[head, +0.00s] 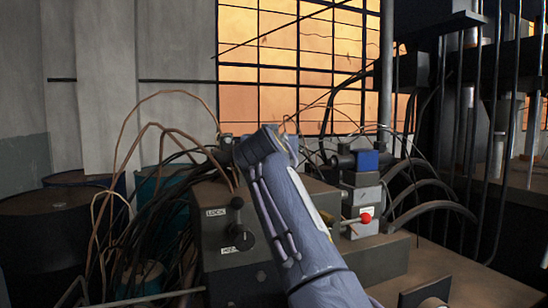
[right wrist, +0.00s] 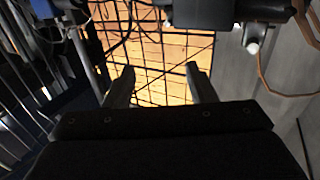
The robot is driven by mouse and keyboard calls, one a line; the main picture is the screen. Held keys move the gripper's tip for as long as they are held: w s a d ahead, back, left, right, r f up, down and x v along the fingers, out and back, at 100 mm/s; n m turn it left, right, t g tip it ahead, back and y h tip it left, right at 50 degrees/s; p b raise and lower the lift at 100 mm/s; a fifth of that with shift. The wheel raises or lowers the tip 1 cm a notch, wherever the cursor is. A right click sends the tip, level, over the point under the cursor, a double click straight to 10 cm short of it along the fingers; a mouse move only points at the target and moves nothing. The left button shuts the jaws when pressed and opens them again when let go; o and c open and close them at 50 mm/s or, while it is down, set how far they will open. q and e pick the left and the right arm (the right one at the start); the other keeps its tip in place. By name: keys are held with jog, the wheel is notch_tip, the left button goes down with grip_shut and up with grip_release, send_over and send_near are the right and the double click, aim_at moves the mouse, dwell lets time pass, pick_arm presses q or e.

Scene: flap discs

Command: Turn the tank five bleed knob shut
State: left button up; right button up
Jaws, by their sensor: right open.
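In the head view a dark box (head: 222,275) carries a black lever-like knob (head: 240,232) with small white labels beside it, too small to read surely. A red knob (head: 366,217) sits on a grey valve block (head: 366,196) to the right. I cannot tell which is the tank five bleed knob. My right arm crosses in front of the box and hides part of it. My right gripper (right wrist: 161,76) is open and empty in the right wrist view, its two fingers apart before the window; no knob is between them. My left gripper is not in view.
Dark drums (head: 50,225) and a tangle of cables stand left of the box. Thick curved hoses (head: 435,206) and vertical pipes crowd the right. A bare brown surface (head: 450,262) lies at front right. A gridded window (head: 290,60) is behind.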

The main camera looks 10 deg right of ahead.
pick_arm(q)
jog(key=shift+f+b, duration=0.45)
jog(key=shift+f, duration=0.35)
pick_arm(e)
jog(key=s+a+r, duration=0.1)
jog(key=s+r, duration=0.2)
jog(key=s, duration=0.5)
jog(key=shift+a, duration=0.3)
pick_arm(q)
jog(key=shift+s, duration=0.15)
